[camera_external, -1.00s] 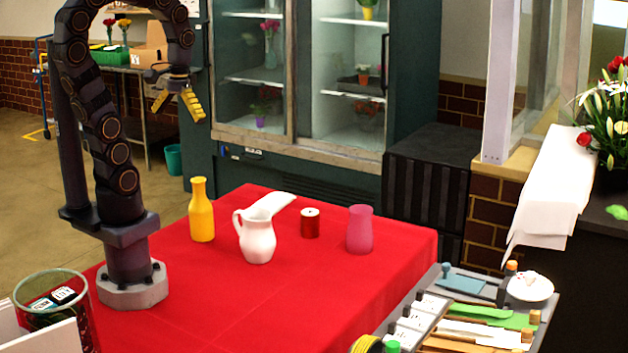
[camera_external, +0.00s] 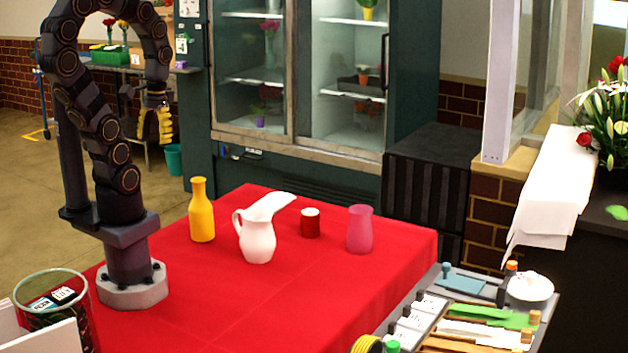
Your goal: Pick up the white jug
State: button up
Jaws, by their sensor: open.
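The white jug (camera_external: 257,238) stands upright on the red-covered table (camera_external: 340,290), with its handle on the left side. A flat white piece shows at its top, pointing to the upper right; I cannot tell whether it is part of the jug or lies behind it. My gripper (camera_external: 156,138), with yellow fingers pointing down, hangs in the air up and to the left of the jug, well apart from it. It is open and nothing shows between its fingers.
A yellow bottle (camera_external: 202,212) stands left of the jug. A glass container (camera_external: 55,312) is at the left front. A tool tray (camera_external: 440,268) is at the right front. The front middle of the table is clear.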

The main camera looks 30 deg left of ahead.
jog(key=w+d+f+n+h, duration=0.1)
jog(key=w+d+f+n, duration=0.3)
jog(key=w, duration=0.2)
jog(key=n+t, duration=0.2)
jog(key=n, duration=0.9)
send_over(237, 216)
jog(key=shift+y, duration=0.4)
jog(key=f, duration=1.4)
jog(key=shift+s+d+f, duration=0.15)
jog(key=shift+s+d, duration=0.05)
jog(key=shift+w+f, duration=0.1)
jog(key=shift+f, duration=0.55)
jog(key=shift+w+a+f, duration=0.1)
jog(key=shift+f, duration=1.7)
jog(key=shift+a+f, duration=0.1)
jog(key=shift+f, duration=1.65)
grip_shut()
